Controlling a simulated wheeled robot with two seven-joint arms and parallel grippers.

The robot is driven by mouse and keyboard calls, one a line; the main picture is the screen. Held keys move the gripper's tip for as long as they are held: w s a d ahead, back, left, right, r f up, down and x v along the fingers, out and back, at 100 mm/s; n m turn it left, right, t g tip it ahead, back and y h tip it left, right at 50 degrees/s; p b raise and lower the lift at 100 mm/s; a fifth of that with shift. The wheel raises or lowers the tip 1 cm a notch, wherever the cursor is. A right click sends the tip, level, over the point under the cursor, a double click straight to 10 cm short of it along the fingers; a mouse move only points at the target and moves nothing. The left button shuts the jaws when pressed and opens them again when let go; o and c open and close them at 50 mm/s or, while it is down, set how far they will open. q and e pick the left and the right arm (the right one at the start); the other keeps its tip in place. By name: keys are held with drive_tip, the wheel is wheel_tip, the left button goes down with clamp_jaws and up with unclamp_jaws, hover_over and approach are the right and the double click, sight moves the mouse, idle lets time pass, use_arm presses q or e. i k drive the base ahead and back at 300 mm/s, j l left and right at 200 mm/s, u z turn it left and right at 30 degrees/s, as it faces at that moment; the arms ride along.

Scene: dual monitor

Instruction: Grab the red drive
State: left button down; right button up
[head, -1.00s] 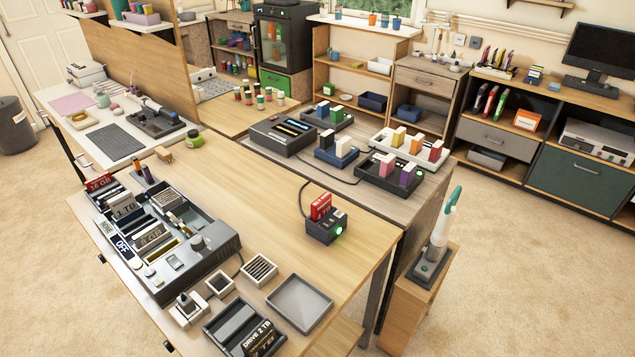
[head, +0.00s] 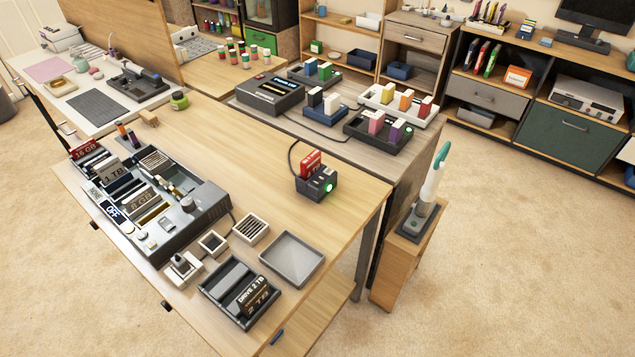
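A red drive (head: 311,163) stands upright in a small dark dock (head: 317,187) with a green light, near the right edge of the wooden table (head: 232,150). A black cable loops up beside the dock on its left. Another red piece labelled 16 GB (head: 84,149) sits at the far left end of the dark console on the same table. Neither of my grippers is in the picture.
A dark console (head: 187,222) with labelled modules fills the table's left side. A grey tray (head: 291,259) and a black rack marked DRIVE 2 TB (head: 240,293) lie in front. Bare tabletop surrounds the dock. Trays of coloured blocks (head: 377,128) stand behind it.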

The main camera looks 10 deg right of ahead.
sight(312, 164)
drive_tip(key=i+l+u, duration=0.1)
drive_tip(key=l+u, duration=0.7)
drive_tip(key=l, duration=0.15)
drive_tip(key=l+u, duration=0.4)
drive_tip(key=k+l, duration=0.05)
drive_tip(key=l, duration=0.05)
